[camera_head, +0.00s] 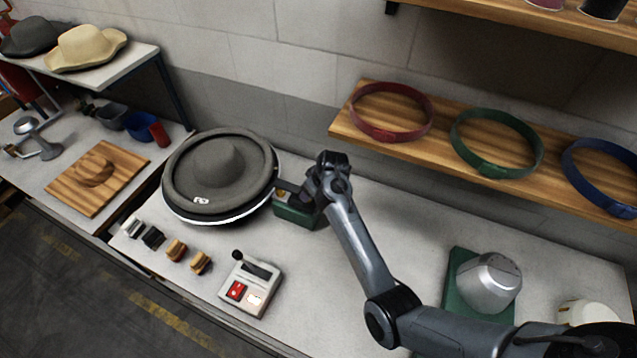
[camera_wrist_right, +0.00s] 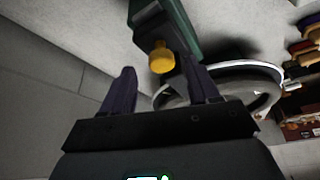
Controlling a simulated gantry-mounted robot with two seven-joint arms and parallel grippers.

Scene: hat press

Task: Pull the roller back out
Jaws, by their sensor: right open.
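A green unit (camera_head: 300,215) stands on the bench right beside the grey hat (camera_head: 222,170), which sits on a round press base with a white rim. A yellow knob (camera_wrist_right: 161,58) sticks out from the green unit (camera_wrist_right: 172,22) in the right wrist view. My right gripper (camera_head: 306,197) is at the green unit, partly hiding it. In its wrist view the two dark fingers of my right gripper (camera_wrist_right: 163,82) are apart, with the knob in line with the gap beyond them and nothing held. I cannot make out the roller itself. My left gripper is not in view.
A control box (camera_head: 250,285) with a black lever and red switch stands at the front. Small brushes and blocks (camera_head: 175,250) lie left of it. A silver dome (camera_head: 488,282) on a green base is at right. A wooden shelf with hat bands (camera_head: 392,112) overhangs the back.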

